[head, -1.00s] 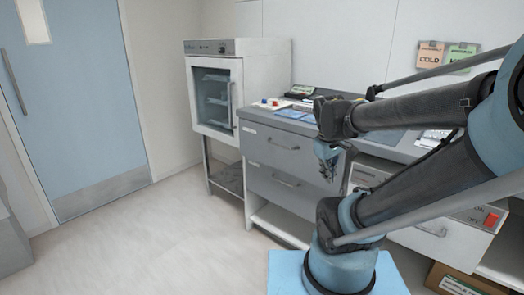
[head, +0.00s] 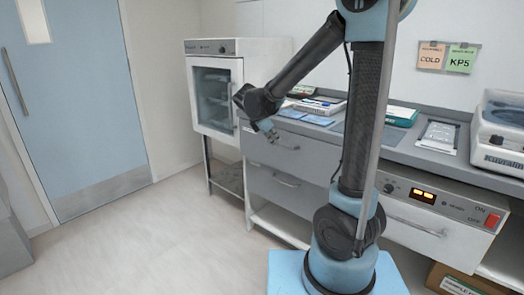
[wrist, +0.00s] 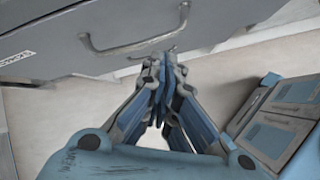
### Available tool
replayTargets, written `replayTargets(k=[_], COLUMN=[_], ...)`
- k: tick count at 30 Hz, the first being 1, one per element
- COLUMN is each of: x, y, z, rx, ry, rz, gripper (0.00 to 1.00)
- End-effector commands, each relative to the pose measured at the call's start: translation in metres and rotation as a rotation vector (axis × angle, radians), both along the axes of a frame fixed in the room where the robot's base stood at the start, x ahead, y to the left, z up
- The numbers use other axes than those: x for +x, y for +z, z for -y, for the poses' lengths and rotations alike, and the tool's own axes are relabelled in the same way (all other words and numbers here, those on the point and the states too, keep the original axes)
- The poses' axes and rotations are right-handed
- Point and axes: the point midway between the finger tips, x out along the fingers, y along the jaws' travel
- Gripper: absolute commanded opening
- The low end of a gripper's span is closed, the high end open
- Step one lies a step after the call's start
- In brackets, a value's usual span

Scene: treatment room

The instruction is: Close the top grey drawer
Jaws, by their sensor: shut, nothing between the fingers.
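The top grey drawer (head: 306,156) is at the upper left of the grey counter unit, with a bar handle on its front. In the wrist view, a grey drawer front (wrist: 50,50) with a curved handle (wrist: 135,46) fills the top. My gripper (wrist: 165,62) points toward its edge there; contact is unclear.
A white glass-door cabinet (head: 214,95) stands to the left. Boxes (head: 320,106) and papers lie on the counter. A white panel with a red switch (head: 491,220) is at the right. The floor (head: 150,235) at left is clear.

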Motion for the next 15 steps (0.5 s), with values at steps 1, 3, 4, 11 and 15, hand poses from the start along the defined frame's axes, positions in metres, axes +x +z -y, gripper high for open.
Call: replayTargets(k=[1,3,4,11,15], x=[0.009,0.018,0.022,0.039,0.042], y=[-0.004,-0.009,-0.011,-0.027,-0.032], z=[-0.019,-0.041,-0.05,-0.104,-0.118], rx=[-0.036,-0.091,-0.115,-0.253,-0.293], ry=[0.057,0.137,0.169,0.351,0.399], rz=[-0.007,-0.017,-0.021,-0.044,-0.051], gripper=[0.0,0.0,0.0,0.0,0.0])
